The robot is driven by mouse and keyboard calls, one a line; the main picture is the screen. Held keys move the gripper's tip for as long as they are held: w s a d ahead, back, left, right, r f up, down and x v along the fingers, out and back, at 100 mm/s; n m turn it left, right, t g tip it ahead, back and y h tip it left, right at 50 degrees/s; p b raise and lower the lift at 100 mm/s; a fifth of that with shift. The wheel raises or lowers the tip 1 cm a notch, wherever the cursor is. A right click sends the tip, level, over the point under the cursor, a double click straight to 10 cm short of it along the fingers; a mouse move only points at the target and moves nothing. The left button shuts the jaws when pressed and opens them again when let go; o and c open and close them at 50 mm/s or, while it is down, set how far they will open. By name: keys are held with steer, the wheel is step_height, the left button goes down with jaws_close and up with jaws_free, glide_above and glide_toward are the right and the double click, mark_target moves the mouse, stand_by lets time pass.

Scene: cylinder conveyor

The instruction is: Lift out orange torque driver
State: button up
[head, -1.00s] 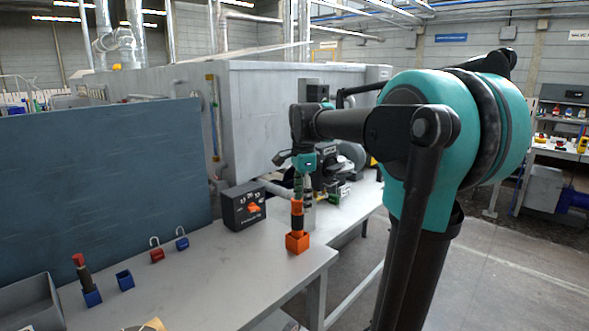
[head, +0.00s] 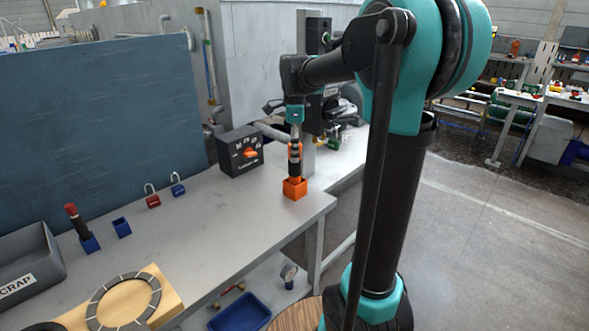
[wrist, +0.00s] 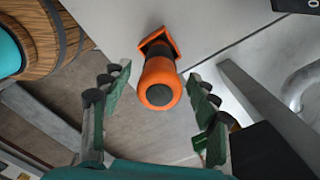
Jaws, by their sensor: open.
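The orange torque driver (head: 294,160) stands upright in an orange square holder (head: 294,189) near the corner of the grey table. It has an orange and black body. In the wrist view the driver (wrist: 160,80) is seen end-on, with its dark-centred top toward the camera and the holder (wrist: 157,42) behind it. My gripper (head: 295,138) is at the driver's upper end in the head view. In the wrist view my gripper (wrist: 157,95) has its green-padded fingers wide apart, one on each side of the driver, with gaps showing. Contact cannot be seen.
A black box with an orange switch (head: 240,151) stands left of the driver. A red-topped tool in a blue holder (head: 88,243), an empty blue holder (head: 122,228), two padlocks (head: 152,197) and a scrap bin (head: 28,267) are farther left. A barrel (wrist: 45,40) shows in the wrist view.

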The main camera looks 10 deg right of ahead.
mark_target(295, 169)
step_height(295, 169, down, 8)
steer(key=shift+r, duration=0.25)
steer(key=shift+c, duration=0.6)
jaws_close()
steer(key=c, duration=0.7)
jaws_free()
steer(key=c, duration=0.6)
steer(key=shift+o, duration=0.2)
step_height(295, 169, up, 8)
steer(key=shift+f, duration=0.2)
